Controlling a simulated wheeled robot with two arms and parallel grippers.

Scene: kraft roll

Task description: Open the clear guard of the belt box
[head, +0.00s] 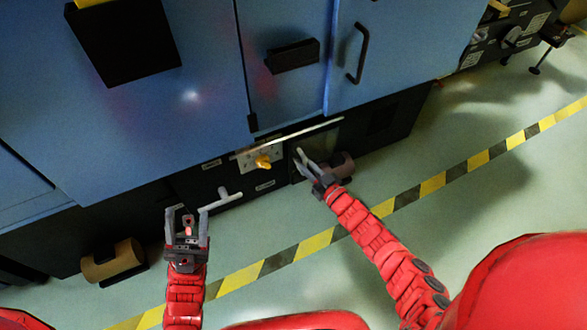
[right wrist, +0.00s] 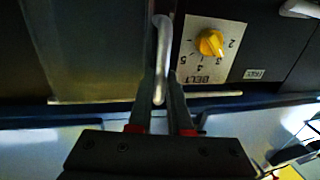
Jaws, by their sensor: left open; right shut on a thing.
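The belt box is in the dark lower part of the blue machine, with a yellow knob (head: 262,161) on a light dial plate marked BELT. The clear guard (right wrist: 85,45) is a grey see-through panel beside the dial in the right wrist view, and looks flat against the box front. Its pale bar handle (right wrist: 162,40) lies between the fingers of my right gripper (right wrist: 160,95), which is shut on it. In the head view my right gripper (head: 306,163) is at the guard, right of the dial. My left gripper (head: 188,219) is open and empty, below the box front.
A grey T-shaped handle (head: 222,198) sticks out close to my left gripper. A pale strip (head: 300,130) runs above the dial and guard. A brown cylinder (head: 113,262) is at the lower left. Yellow-black tape (head: 320,241) crosses the open floor.

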